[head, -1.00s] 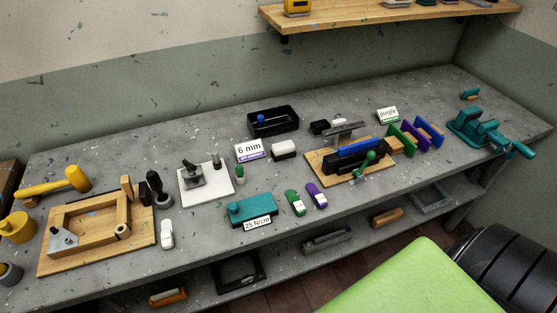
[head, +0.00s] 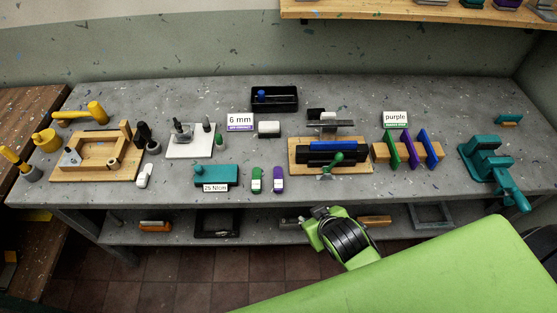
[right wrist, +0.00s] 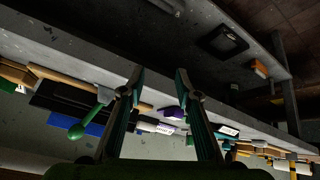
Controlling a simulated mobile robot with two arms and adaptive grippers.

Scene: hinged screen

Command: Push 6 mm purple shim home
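A purple plate (head: 409,148) stands slanted in a wooden rack (head: 380,153) at the right of the bench, between a green plate (head: 391,148) and a blue one (head: 429,147). A sign reading "purple" (head: 396,118) is behind the rack. A "6 mm" sign with a purple strip (head: 240,121) stands near the middle. My right gripper (right wrist: 159,72) is open and empty, in front of the bench edge. My left gripper is not in view.
A wooden board (head: 299,163) holds a black fixture with a blue bar (head: 333,146) and a green-knobbed lever (head: 337,159). A teal vise (head: 487,158) is at the right. A lower shelf runs beneath.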

